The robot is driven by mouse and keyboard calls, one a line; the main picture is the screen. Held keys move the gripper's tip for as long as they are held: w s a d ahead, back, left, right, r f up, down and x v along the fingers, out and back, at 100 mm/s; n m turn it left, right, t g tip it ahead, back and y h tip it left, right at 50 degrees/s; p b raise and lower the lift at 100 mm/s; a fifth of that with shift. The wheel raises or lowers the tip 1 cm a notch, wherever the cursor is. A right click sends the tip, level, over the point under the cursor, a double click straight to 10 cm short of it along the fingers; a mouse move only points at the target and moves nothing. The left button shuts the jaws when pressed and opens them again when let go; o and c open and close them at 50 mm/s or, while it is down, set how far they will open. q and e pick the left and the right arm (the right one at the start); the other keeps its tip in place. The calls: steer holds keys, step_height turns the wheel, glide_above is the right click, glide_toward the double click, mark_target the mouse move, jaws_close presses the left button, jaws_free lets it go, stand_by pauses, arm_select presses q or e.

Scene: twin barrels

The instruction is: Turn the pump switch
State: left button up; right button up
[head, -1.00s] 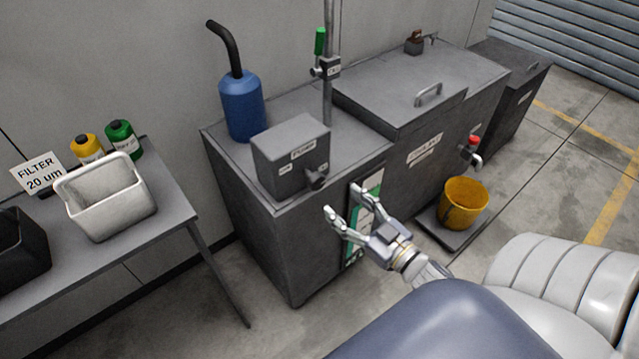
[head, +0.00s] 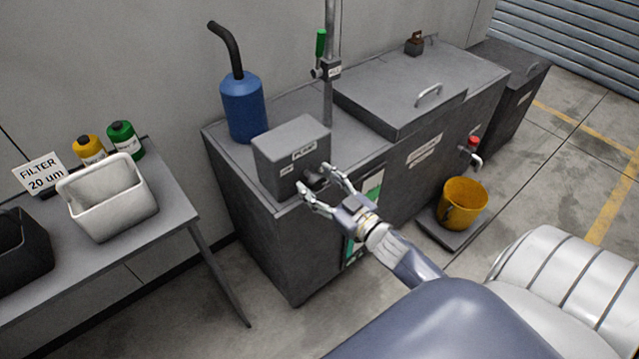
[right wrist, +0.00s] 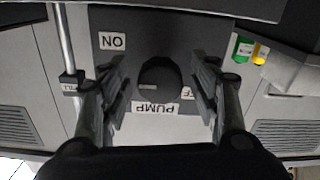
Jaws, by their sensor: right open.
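The pump switch is a dark round knob (right wrist: 159,80) on the front of the grey pump box (head: 290,150). In the right wrist view, the box face shows upside down with an ON label (right wrist: 112,41), a PUMP label (right wrist: 155,108) and a partly covered label. A light mark on the knob points toward the picture's left. My right gripper (head: 318,180) is open, with one finger on each side of the knob (head: 314,177). In the right wrist view the fingers (right wrist: 158,82) appear apart from the knob; contact cannot be told. My left gripper is not in view.
A yellow bucket (head: 462,205) stands on the floor. A table with a white bin (head: 108,200) is at left.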

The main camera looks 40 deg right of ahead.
steer(key=c, duration=1.1)
steer(key=shift+n, duration=0.4)
steer(key=shift+n+p, duration=0.55)
steer(key=shift+n, duration=0.45)
steer(key=n, duration=0.3)
steer(key=shift+n+p, duration=0.3)
steer(key=shift+p, duration=0.05)
steer(key=n, duration=1.1)
steer(key=shift+b, duration=0.4)
steer(key=shift+h, duration=0.3)
